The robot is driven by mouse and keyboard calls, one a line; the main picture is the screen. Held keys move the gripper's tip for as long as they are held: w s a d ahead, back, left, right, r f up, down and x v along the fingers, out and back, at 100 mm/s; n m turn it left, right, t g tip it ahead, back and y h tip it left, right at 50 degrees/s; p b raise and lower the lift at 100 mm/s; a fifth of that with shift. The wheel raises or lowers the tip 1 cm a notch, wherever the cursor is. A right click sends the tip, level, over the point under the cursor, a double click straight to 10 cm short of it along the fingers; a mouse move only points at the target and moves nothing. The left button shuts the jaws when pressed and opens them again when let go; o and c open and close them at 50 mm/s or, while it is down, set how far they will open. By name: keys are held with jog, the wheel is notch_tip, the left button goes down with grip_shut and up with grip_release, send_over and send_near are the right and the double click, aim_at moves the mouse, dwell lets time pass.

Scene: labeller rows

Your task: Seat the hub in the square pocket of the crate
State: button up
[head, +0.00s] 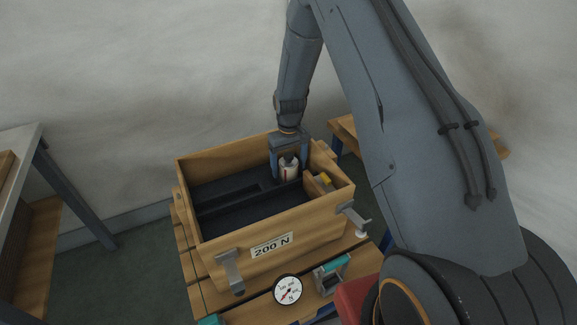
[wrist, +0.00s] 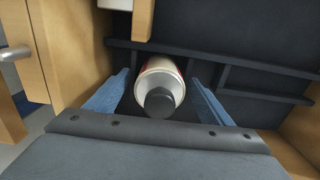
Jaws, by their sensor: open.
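The hub looks like a white can with red-brown print and a dark cap; in the head view the hub (head: 289,171) stands inside the wooden crate (head: 243,262), toward its back right. My gripper (head: 288,166) reaches down over the hub, open, with one finger on each side. In the wrist view the hub (wrist: 161,72) sits between the two blue fingers of my gripper (wrist: 160,88), with gaps visible. The hub stands in a dark-lined compartment with divider walls. Its base is hidden, so I cannot tell whether it is fully seated or whether that compartment is the square pocket.
The crate stands on a slatted wooden table with a dial gauge (head: 288,290) and a teal-and-grey clamp (head: 331,275) in front. A workbench (head: 22,150) stands at left.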

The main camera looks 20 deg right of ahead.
notch_tip(320, 180, up, 11)
jog(key=shift+f+b, duration=0.1)
jog(key=shift+b, duration=0.85)
jog(key=shift+r, duration=0.7)
jog(key=s+r+m, duration=0.1)
jog(key=s+r, duration=0.3)
jog(key=s, duration=1.1)
jog(key=s+r+m, duration=0.1)
jog(key=s+r, duration=0.4)
jog(key=s, duration=1)
jog(key=shift+a+r, duration=0.2)
